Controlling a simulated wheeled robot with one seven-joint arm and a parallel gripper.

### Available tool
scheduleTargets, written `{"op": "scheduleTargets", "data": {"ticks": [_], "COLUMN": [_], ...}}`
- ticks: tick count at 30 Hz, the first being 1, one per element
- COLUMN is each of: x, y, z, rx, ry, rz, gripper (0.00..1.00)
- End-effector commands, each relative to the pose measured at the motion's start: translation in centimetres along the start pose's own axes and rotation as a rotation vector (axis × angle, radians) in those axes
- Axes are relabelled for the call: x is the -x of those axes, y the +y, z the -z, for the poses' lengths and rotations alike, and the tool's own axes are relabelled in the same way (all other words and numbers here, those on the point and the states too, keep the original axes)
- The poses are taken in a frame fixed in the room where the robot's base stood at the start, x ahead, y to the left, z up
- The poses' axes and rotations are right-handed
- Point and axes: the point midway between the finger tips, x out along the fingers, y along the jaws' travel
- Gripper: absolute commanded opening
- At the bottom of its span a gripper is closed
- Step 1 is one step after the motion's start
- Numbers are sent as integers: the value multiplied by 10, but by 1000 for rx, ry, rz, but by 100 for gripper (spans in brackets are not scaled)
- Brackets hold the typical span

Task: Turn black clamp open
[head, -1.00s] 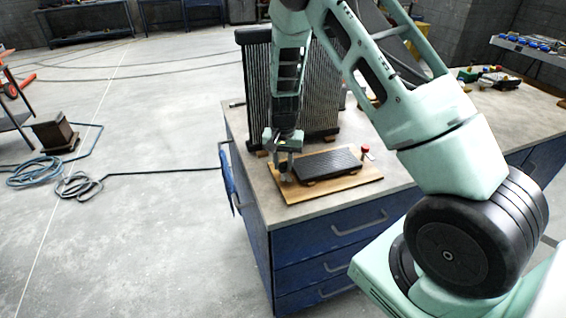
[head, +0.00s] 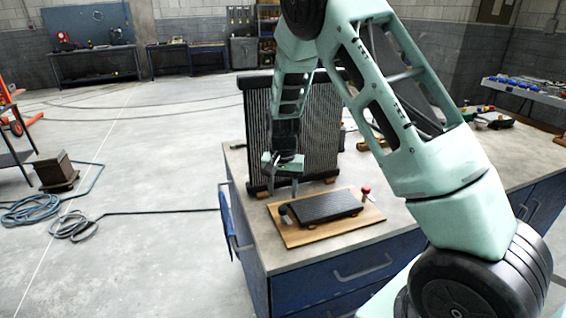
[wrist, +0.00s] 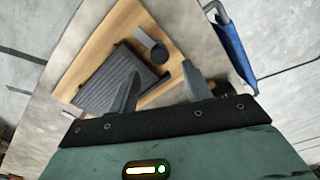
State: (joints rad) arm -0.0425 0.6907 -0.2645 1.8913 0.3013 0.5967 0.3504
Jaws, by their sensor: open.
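The black clamp (head: 284,212) is a small round black knob at the left end of a black ribbed block (head: 333,205) on a wooden board (head: 300,235). In the wrist view the clamp (wrist: 158,52) shows a grey lever or tab (wrist: 142,36) sticking out from it. My gripper (head: 283,192) is open and empty above the board, pointing down, just behind the clamp in the head view. In the wrist view its two fingertips (wrist: 157,70) lie apart on either side below the clamp, not visibly touching it.
A tall black radiator (head: 322,125) stands on the workbench (head: 350,258) behind the board. A red knob (head: 366,190) is at the board's right side. A blue cloth (head: 228,213) hangs at the bench's left edge. Tools lie on the bench at the back right.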

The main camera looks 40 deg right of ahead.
Motion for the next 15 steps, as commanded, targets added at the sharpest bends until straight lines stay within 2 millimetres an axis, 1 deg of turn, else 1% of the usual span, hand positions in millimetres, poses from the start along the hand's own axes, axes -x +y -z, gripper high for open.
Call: {"op": "scheduleTargets", "data": {"ticks": [3,9,12,15], "x": [28,73,91,105], "y": [-1,-1,0,0], "z": [1,1,0,1], "rx": [2,1,0,0], "ry": [5,5,3,3], "rz": [4,4,2,2], "gripper": [49,49,49,49]}}
